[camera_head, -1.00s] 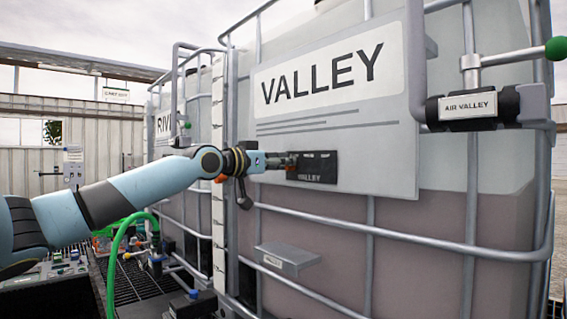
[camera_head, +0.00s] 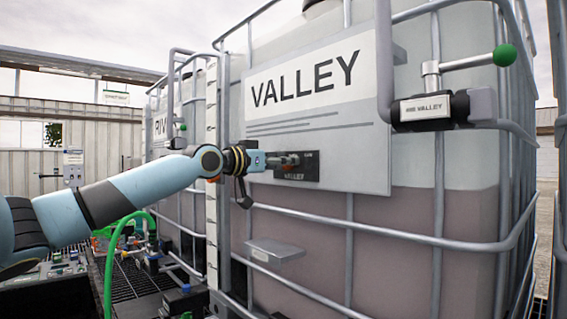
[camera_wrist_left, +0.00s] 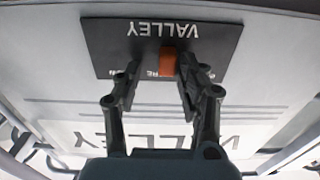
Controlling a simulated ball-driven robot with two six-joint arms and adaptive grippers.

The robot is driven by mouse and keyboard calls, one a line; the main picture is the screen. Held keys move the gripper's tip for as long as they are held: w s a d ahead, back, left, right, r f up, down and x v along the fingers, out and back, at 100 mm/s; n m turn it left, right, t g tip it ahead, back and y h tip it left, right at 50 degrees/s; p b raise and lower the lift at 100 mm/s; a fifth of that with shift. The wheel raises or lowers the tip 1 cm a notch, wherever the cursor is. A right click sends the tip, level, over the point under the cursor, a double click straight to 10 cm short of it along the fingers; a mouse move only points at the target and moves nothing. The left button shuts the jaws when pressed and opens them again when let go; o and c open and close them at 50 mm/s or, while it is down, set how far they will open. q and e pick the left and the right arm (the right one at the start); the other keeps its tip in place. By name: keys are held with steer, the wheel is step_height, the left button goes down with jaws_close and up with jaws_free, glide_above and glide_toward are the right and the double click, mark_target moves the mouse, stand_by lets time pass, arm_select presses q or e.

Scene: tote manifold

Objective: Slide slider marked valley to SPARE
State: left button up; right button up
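The valley slider's black plate (camera_head: 308,172) is on the white VALLEY sign of the tank. It shows upside down in the left wrist view (camera_wrist_left: 218,42). Its orange slider knob (camera_wrist_left: 168,61) sticks out near the middle of the plate, beside small white lettering partly hidden by the fingers. My left gripper (camera_head: 292,160) is in front of the plate. In the left wrist view its fingers (camera_wrist_left: 156,72) are apart with the knob between them, close to the right finger; I cannot tell if they touch. My right gripper is not in view.
The caged VALLEY tank (camera_head: 400,210) fills the right side. A valve handle with a green ball (camera_head: 504,55) and an AIR VALLEY box (camera_head: 430,107) are at upper right. A grey ledge (camera_head: 274,250) juts out below the plate. A green hose (camera_head: 110,265) is at lower left.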

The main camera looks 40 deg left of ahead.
arm_select(q)
step_height(320, 180, up, 10)
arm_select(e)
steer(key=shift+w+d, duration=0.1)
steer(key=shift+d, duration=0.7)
arm_select(q)
steer(key=shift+f, duration=0.1)
